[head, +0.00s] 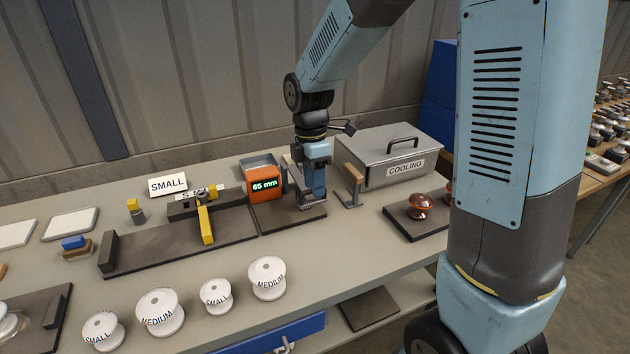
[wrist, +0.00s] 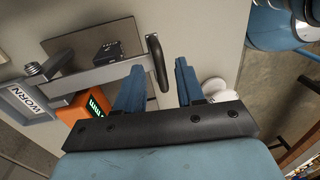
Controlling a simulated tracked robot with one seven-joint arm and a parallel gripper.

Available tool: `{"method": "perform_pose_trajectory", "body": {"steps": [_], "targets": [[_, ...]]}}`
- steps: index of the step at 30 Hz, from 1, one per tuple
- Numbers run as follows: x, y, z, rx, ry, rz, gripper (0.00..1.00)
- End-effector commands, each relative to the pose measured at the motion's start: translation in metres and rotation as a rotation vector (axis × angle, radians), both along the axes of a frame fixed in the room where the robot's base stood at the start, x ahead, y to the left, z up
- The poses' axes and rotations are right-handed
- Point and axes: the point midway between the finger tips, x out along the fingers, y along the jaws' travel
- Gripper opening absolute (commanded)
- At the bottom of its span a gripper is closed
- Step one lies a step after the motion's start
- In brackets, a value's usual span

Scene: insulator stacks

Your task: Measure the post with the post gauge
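The gauge with an orange display (head: 262,184) reading 65 mm stands on a dark base plate (head: 285,222) near the middle of the bench. In the wrist view, its orange box (wrist: 82,108) is left of the fingers. My gripper (head: 312,205) is low over the right part of this plate. In the wrist view, my blue fingers (wrist: 160,72) are apart. A dark bar-shaped handle (wrist: 156,60) on a grey metal arm (wrist: 95,77) shows between the fingertips; contact cannot be told. No post can be clearly made out at the gauge; my gripper hides part of it.
A yellow-lever fixture (head: 206,222) is left of the gauge by a SMALL card (head: 168,184). White insulators (head: 160,311) line the front edge. A COOLING box (head: 390,157) and a copper-coloured insulator (head: 421,206) stand to the right.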

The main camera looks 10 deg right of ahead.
Motion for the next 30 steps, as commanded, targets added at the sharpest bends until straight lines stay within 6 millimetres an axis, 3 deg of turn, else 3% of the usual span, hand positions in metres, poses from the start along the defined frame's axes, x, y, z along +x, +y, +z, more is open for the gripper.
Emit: {"method": "perform_pose_trajectory", "body": {"steps": [5, 17, 30], "targets": [[0.0, 0.0001, 0.0001, 0.0, 0.0, 0.0, 0.37], [0.0001, 0.0005, 0.0004, 0.0, -0.001, 0.001, 0.0], [0.0007, 0.0008, 0.0006, 0.001, -0.003, 0.001, 0.0]]}}
